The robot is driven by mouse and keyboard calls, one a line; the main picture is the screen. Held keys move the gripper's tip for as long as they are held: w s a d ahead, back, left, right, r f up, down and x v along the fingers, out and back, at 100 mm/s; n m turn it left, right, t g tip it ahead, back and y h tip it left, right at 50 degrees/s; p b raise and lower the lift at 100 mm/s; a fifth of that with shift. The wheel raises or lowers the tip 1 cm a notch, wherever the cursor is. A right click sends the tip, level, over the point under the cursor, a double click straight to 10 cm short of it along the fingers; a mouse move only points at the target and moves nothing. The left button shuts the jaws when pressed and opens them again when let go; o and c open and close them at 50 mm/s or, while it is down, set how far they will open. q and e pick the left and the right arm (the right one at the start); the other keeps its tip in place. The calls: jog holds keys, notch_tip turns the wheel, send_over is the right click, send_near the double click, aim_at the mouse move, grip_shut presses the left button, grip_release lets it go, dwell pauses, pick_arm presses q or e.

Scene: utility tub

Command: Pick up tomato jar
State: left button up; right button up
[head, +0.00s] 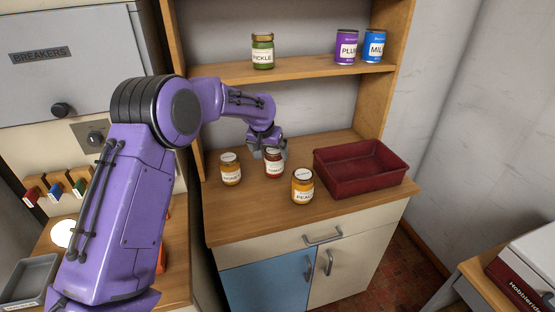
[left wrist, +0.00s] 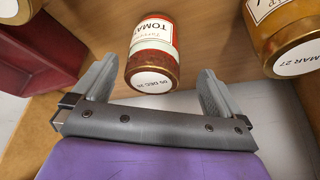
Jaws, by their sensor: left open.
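The tomato jar (head: 274,164) is a small red jar with a white label and gold lid. It stands on the wooden counter between two amber jars. My left gripper (head: 267,149) is just behind and above it in the head view. In the left wrist view the tomato jar (left wrist: 152,60) shows its "TOMA" label and dated lid, and lies between the two open grey fingers of the left gripper (left wrist: 155,90). Gaps show on both sides, and I see no finger touching it. My right gripper is in neither view.
A honey jar (head: 230,169) stands left of the tomato jar and a peach jar (head: 302,186) to its front right. A dark red tub (head: 337,184) sits at the counter's right. A shelf (head: 300,69) above holds a pickle jar (head: 262,51) and two cans. The counter's front strip is clear.

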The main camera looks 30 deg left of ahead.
pick_arm(q)
jog(key=shift+f+p, duration=0.5)
jog(key=shift+f, duration=0.2)
jog(key=w+f, duration=0.1)
jog(key=f, duration=0.1)
jog(key=w+f, duration=0.2)
jog(key=shift+w+f+p, duration=0.15)
jog(key=shift+f+p, duration=0.15)
jog(key=shift+s+r, duration=0.3)
jog(key=shift+s, duration=0.2)
jog(key=c, duration=1.3)
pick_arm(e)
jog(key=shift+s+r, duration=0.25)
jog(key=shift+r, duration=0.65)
pick_arm(q)
jog(key=shift+c, duration=0.2)
